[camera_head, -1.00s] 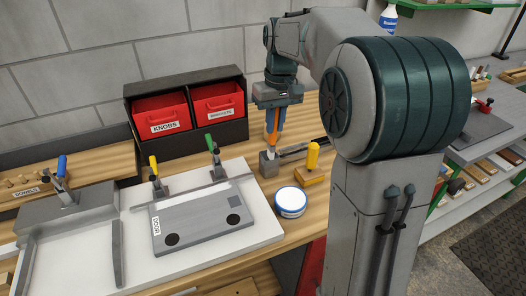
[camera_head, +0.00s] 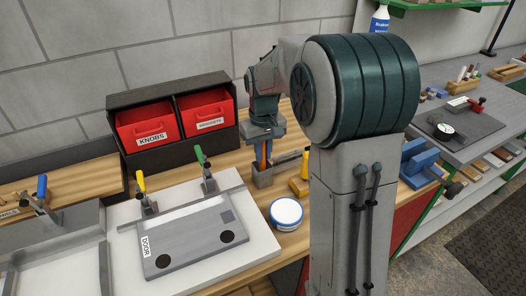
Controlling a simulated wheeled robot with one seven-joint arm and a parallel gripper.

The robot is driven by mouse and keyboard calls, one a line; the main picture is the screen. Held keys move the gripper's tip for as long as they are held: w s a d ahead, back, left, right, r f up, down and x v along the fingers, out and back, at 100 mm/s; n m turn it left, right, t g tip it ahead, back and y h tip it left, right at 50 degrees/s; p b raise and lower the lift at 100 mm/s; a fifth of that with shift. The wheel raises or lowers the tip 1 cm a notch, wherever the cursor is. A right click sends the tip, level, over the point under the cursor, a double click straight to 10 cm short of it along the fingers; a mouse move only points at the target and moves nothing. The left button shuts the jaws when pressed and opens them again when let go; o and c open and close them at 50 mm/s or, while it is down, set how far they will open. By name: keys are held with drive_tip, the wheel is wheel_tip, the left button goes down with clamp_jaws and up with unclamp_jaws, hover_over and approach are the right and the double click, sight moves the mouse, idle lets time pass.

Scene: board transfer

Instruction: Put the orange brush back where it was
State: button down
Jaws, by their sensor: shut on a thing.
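The orange brush (camera_head: 264,153) is upright between the jaws of my gripper (camera_head: 264,142). Only a short stretch of its orange handle shows below the jaws. A small grey block-shaped holder (camera_head: 262,178) stands on the wooden bench directly under the gripper. The brush's lower end is hidden at the holder's top and appears to be inside it. I cannot tell how deep it sits or whether it touches the bottom.
A yellow-handled tool (camera_head: 302,175) and a round white tin with a blue rim (camera_head: 286,213) stand close to the holder. Red drawers in a black rack (camera_head: 174,104) are behind left. A grey door panel (camera_head: 190,240) lies on the white board (camera_head: 258,252).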

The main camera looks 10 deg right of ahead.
drive_tip(key=shift+f, duration=0.2)
drive_tip(key=c, duration=1.4)
unclamp_jaws()
drive_tip(key=shift+r, duration=0.1)
